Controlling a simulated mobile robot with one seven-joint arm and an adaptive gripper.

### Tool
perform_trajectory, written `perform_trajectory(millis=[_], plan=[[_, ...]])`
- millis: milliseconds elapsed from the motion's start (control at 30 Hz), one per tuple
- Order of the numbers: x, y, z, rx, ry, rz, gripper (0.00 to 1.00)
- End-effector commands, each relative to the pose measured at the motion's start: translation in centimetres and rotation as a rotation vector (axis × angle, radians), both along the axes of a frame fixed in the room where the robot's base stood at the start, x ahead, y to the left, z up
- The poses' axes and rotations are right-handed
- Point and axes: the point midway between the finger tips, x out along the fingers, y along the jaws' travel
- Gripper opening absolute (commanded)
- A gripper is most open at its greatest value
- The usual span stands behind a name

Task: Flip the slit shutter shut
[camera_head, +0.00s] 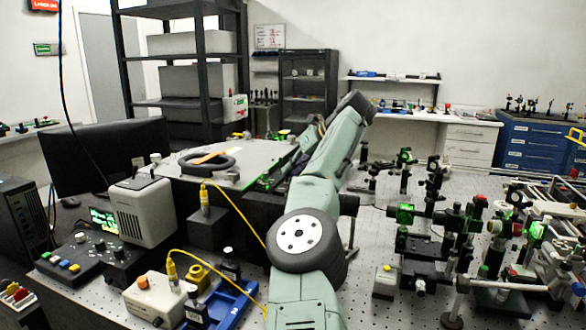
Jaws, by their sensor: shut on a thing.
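My gripper (264,183) is small and dark in the head view, at the lower end of my bent-back forearm, low over the right part of a grey-topped bench unit (235,158). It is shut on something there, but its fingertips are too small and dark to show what. I cannot make out the slit shutter or its position; my arm covers part of the area.
A black ring (207,164) and an orange strip (212,156) lie on the grey top. A yellow cable (235,208) runs close left of my arm. Optics mounts (404,214) crowd the right. A speaker-like grey box (145,212) and blue tray (222,303) stand left.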

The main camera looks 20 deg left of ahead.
Motion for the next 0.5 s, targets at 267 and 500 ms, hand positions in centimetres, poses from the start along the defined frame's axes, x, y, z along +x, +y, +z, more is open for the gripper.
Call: perform_trajectory(millis=[267, 500], plan=[[0.00, 0.05, 0.00, 0.000, -0.001, 0.001, 0.25], [0.01, 0.03, 0.03, 0.001, -0.001, 0.000, 0.30]])
